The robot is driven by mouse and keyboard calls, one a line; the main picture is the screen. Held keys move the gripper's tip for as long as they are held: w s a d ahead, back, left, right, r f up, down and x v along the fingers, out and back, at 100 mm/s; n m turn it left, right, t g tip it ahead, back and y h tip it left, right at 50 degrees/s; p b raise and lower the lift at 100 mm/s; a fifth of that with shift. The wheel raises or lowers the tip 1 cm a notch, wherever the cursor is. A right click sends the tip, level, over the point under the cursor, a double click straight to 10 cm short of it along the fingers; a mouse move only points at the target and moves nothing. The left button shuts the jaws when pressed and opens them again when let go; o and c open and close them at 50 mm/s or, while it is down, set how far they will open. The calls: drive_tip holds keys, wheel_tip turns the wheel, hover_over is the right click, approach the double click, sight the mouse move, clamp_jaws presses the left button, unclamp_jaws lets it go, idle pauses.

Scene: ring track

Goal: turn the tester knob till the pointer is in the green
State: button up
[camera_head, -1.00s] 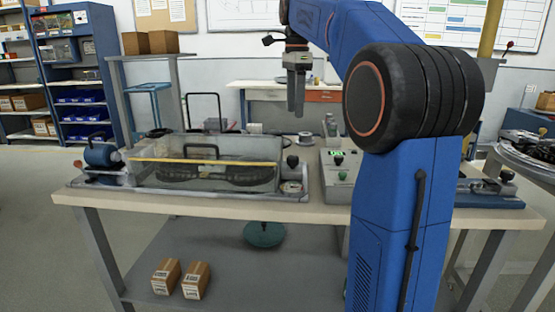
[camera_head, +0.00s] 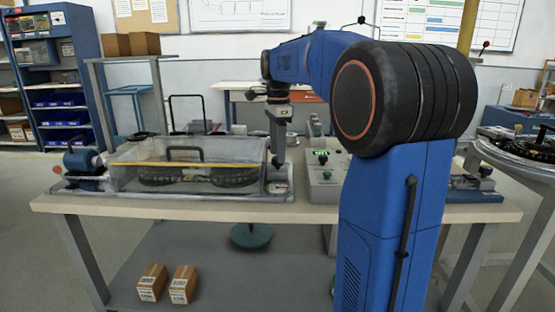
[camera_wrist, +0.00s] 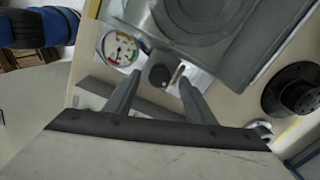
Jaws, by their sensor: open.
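The tester's round white gauge (camera_wrist: 119,48) shows in the wrist view, upper left, with a coloured rim. Its pointer is too small to tell which colour it is in. The black tester knob (camera_wrist: 159,75) is right of and below the gauge, between my gripper's fingers as the wrist view shows them. My gripper (camera_wrist: 160,82) is open, with a finger on either side of the knob; I cannot tell whether they touch it. In the head view my gripper (camera_head: 277,165) points down over the right end of the clear box and hides the knob. The gauge (camera_head: 278,188) lies just below.
The clear-walled box (camera_head: 185,165) stands left of my gripper on the table (camera_head: 180,207). A grey control box (camera_head: 322,180) with a green display stands to the right. In the wrist view a black round part (camera_wrist: 300,95) lies at the right edge.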

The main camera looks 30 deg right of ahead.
drive_tip(key=shift+f, duration=1.7)
drive_tip(key=c, duration=1.1)
